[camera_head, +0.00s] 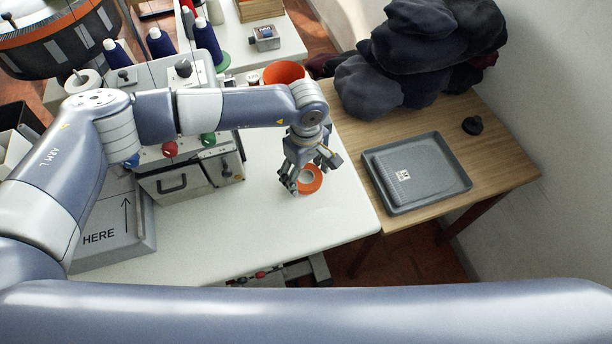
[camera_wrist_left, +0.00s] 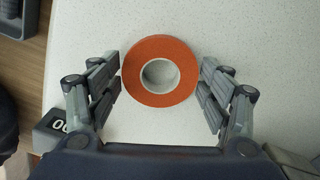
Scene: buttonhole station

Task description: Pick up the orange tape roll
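The orange tape roll (camera_head: 313,186) lies flat on the white table (camera_head: 343,222), near its right edge in the head view. In the left wrist view the orange tape roll (camera_wrist_left: 132,76) shows as a ring with a pale core, through which the table shows. My left gripper (camera_head: 299,179) is over the roll and partly hides it. In the left wrist view my left gripper (camera_wrist_left: 160,88) is open, with its fingers on either side of the roll and small gaps between. How high the fingertips are above the table is hard to tell. My right gripper is not in view.
A sewing station with thread cones (camera_head: 160,44) stands left of the roll. An orange container (camera_head: 284,72) is behind it. A wooden table (camera_head: 495,150) at right holds a grey tray (camera_head: 455,183) and a heap of dark cloth (camera_head: 420,50). The white table in front of the roll is clear.

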